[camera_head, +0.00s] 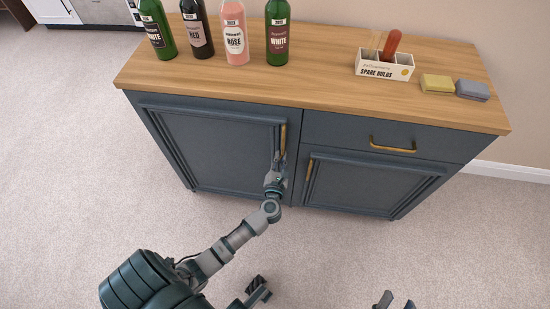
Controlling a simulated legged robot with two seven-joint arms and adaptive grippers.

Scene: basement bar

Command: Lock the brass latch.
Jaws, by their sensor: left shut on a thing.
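A vertical brass piece (283,139) sits at the right edge of the left cabinet door (215,150); I cannot tell whether it is the latch or a door handle. My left gripper (278,160) is shut on this brass piece at its lower end and hides part of it. A second upright brass piece (310,169) is on the left edge of the right door (355,185), apart from the gripper. Both doors look closed. My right gripper (396,301) is only partly in view at the bottom edge, with its two fingertips apart and empty.
The wooden top (310,90) carries several bottles (234,32), a spare bulbs box (385,67), and a yellow sponge (437,83) beside a grey one (472,90). A brass drawer pull (392,147) sticks out at upper right.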

